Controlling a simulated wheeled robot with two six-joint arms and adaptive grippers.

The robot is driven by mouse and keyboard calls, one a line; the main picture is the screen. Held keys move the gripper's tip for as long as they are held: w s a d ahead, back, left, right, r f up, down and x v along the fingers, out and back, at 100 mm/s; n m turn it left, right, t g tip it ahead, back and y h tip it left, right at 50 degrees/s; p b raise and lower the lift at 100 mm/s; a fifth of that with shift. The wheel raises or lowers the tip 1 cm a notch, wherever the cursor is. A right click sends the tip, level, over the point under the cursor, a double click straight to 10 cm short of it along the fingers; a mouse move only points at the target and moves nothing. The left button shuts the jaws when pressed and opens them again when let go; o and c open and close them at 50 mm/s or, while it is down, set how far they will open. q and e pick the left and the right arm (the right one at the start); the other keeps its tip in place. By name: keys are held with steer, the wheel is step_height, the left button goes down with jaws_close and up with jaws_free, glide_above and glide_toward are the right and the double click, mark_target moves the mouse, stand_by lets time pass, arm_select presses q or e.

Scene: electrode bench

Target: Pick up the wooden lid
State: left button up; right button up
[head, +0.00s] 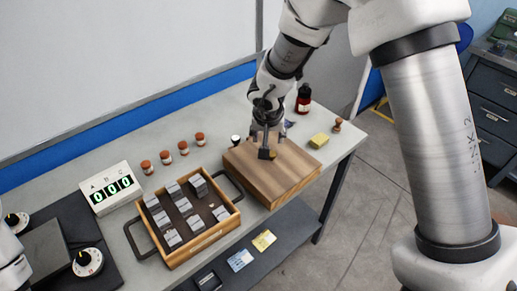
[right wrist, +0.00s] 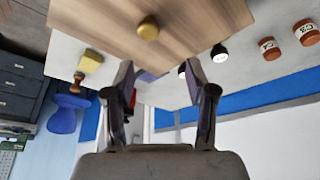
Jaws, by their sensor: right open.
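The wooden lid (head: 285,180) is a flat brown board with visible grain, on the bench right of the tray. In the right wrist view the lid (right wrist: 200,22) spans the top, with a round brass knob (right wrist: 148,28) on its face. My right gripper (head: 265,152) is over the lid's back part in the head view and partly hides the knob. In the right wrist view this gripper (right wrist: 160,78) has its fingers spread, with nothing held between them. Whether a finger touches the lid is unclear. My left gripper is outside both views.
A wooden tray (head: 194,243) with dark handles and several grey blocks stands left of the lid. Several brown-capped jars (head: 183,148), a red bottle (head: 304,97), a yellow block (head: 319,140) and a wooden stamp (head: 337,125) stand around. A counter box (head: 111,187) reads 000.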

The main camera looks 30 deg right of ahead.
mark_target(272, 153)
steer(key=s+f+b, duration=0.2)
steer(key=shift+s+d, duration=0.3)
steer(key=shift+f+b, duration=0.75)
steer(key=shift+f, duration=0.1)
steer(key=f, duration=0.1)
steer(key=w+f, duration=0.1)
steer(key=w+f+b, duration=0.1)
steer(key=shift+d, duration=0.25)
steer(key=shift+w, duration=0.25)
steer(key=shift+s+r, duration=0.15)
steer(key=shift+r, duration=0.05)
steer(key=shift+s+r, duration=0.2)
steer(key=shift+s, duration=0.05)
steer(key=c, duration=0.4)
steer(key=shift+s, duration=0.1)
steer(key=c, duration=0.5)
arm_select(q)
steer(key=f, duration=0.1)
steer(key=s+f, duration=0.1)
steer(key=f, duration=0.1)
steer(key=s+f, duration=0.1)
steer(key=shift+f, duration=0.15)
arm_select(e)
jaws_close()
